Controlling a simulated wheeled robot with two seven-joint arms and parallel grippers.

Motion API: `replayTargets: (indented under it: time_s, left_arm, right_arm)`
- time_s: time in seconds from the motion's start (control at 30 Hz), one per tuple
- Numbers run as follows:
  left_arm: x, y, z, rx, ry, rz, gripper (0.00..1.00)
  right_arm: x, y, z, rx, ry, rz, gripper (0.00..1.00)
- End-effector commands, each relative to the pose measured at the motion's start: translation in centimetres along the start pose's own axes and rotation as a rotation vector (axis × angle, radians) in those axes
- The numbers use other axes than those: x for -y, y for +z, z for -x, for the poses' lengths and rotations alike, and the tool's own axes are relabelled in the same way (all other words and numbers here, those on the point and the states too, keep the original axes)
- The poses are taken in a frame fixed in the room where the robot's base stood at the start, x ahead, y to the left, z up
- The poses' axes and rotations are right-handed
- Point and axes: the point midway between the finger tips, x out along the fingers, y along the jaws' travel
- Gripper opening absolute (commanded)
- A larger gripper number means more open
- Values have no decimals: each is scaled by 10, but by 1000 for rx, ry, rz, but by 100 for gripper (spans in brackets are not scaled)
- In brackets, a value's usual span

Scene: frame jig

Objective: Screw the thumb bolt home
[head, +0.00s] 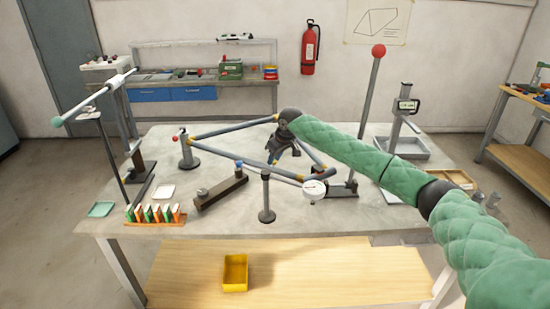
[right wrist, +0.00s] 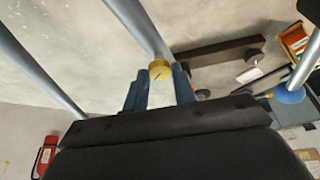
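The thumb bolt (right wrist: 160,70) shows in the right wrist view as a round yellow head with a dark line across it, at the end of a grey frame tube (right wrist: 138,25). My right gripper (right wrist: 160,80) has one dark blue finger on each side of the head. The head fills the gap between the fingertips, which look closed on it. In the head view my right gripper (head: 287,146) is over the frame's upper right corner, and the bolt is hidden there. The grey-blue tube frame (head: 232,128) lies raised on the jig. How deep the bolt sits cannot be seen. My left gripper is not in view.
A post with a dial gauge (head: 314,189) and a tall red-topped post (head: 370,95) stand near the frame. A dark block (head: 222,190), a rack of cards (head: 155,215) and a height gauge (head: 402,112) are on the table. The table's front middle is mostly clear.

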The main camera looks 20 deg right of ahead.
Motion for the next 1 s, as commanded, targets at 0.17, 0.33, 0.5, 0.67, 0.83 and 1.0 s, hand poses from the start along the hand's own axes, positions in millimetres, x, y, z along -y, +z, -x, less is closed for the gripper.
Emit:
replayTargets:
  time_s: [0.17, 0.33, 0.5, 0.67, 0.83, 1.0]
  left_arm:
    - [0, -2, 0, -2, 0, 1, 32]
    - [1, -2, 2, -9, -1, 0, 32]
    - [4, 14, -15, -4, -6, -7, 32]
    - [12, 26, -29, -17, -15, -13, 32]
    - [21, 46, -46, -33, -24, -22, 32]
    - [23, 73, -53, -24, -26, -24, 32]
  right_arm:
    - [0, 0, 0, 0, 1, -1, 3]
    - [1, 0, 1, 0, 8, -21, 3]
    - [2, -1, 2, 0, 34, -87, 3]
    - [3, -2, 3, 1, 77, -193, 3]
    - [5, -2, 3, 2, 135, -338, 3]
    - [7, -3, 2, 1, 196, -489, 3]
